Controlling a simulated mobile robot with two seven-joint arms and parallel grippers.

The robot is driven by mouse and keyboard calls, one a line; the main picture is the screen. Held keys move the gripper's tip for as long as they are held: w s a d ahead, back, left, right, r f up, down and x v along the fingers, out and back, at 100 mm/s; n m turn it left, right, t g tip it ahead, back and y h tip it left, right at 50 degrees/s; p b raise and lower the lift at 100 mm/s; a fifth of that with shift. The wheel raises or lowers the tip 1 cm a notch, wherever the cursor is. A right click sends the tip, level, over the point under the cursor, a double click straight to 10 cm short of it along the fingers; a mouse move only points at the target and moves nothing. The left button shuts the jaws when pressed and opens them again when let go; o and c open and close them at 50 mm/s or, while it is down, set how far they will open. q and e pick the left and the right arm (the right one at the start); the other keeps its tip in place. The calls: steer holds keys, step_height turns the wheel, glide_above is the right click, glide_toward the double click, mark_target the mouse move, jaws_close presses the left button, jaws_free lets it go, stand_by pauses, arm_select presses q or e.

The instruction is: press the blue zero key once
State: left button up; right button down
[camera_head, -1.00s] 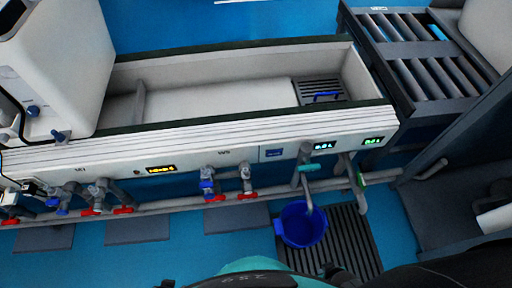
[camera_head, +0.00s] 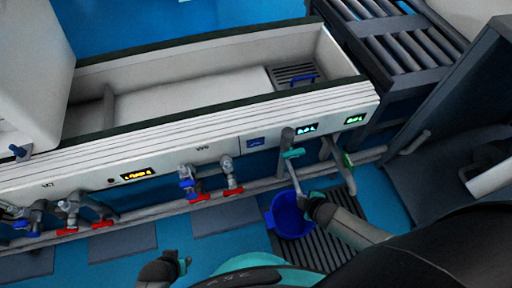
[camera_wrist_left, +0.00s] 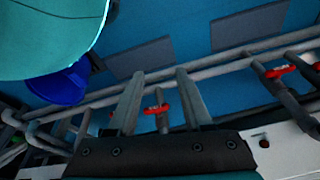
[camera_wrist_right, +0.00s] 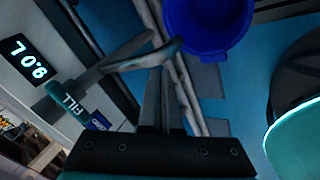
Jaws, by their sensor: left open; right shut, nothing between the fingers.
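The blue zero key (camera_head: 256,142) appears as a small blue panel on the white front of the trough, left of the lit displays. A small blue label, probably the same key, shows in the right wrist view (camera_wrist_right: 101,121), left of the fingers. My right gripper (camera_head: 306,201) is below and right of the key, beside the tap spout and over the blue bucket. Its fingers are together and empty in the right wrist view (camera_wrist_right: 160,78). My left gripper (camera_head: 178,262) is low at the front, apart from the key. Its fingers are spread and empty in the left wrist view (camera_wrist_left: 158,85).
A tap with a teal FILL handle (camera_head: 293,153) and a green-handled valve (camera_head: 347,160) stick out right of the key. The blue bucket (camera_head: 289,215) stands on a floor grate. Red and blue valves (camera_head: 190,185) and a grey pipe line the trough's front.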

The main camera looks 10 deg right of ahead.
mark_target(253, 147)
arm_select(q)
steer(key=w+d+r+b, duration=0.1)
steer(key=w+r+b, duration=0.1)
steer(key=r, duration=0.4)
steer(key=w+d+r+t+b, duration=0.1)
steer(key=w+d+r+b, duration=0.1)
steer(key=r, duration=0.4)
steer(key=shift+r+h+b, duration=0.3)
steer(key=shift+b, duration=0.6)
arm_select(e)
steer(key=w+a+r+n+t+y, duration=0.2)
steer(key=w+a+r+n, duration=0.3)
steer(key=w+a+n, duration=0.3)
steer(key=n+y, duration=0.1)
steer(key=n, duration=0.3)
steer(key=shift+w+a+n+y, duration=0.25)
steer(key=shift+a+n+y, duration=0.1)
steer(key=shift+n+y, duration=0.05)
arm_select(q)
steer(key=shift+w, duration=0.1)
arm_select(e)
steer(key=shift+w, duration=0.1)
